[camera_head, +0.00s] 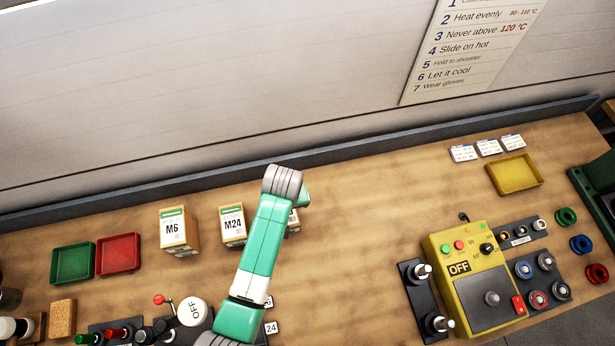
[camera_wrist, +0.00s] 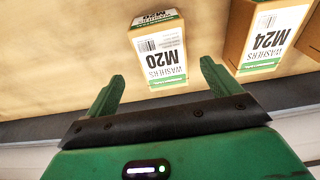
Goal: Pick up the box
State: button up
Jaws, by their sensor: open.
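Several white-and-tan washer boxes with green bands stand upright on the bench. In the wrist view the M20 box (camera_wrist: 160,55) lies ahead of my gripper (camera_wrist: 162,76), between the lines of its two green fingers. The fingers are apart with nothing held, and I cannot tell the exact gap to the box. The M24 box (camera_wrist: 268,40) is to the right of the right finger. In the head view the M6 box (camera_head: 179,232) and the M24 box (camera_head: 232,226) stand left of my arm. Another box (camera_head: 294,222) is mostly hidden behind my arm, which also hides my fingers.
Green (camera_head: 73,263) and red (camera_head: 118,254) trays lie at left. A yellow OFF machine (camera_head: 470,285) stands at right. A dark ledge (camera_head: 400,150) runs along the wall.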

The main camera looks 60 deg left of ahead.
jog(key=shift+s+f, duration=0.1)
jog(key=shift+s, duration=0.1)
jog(key=shift+s+a+f, duration=0.1)
jog(key=shift+s+f, duration=0.05)
jog(key=shift+f, duration=0.15)
jog(key=f, duration=0.2)
jog(key=a+f, duration=0.1)
jog(key=f, duration=0.3)
jog(key=shift+w+a+f, duration=0.2)
jog(key=shift+w+f, duration=0.05)
jog(key=shift+f, duration=0.15)
jog(key=c, duration=1.4)
jog(key=shift+r, duration=0.15)
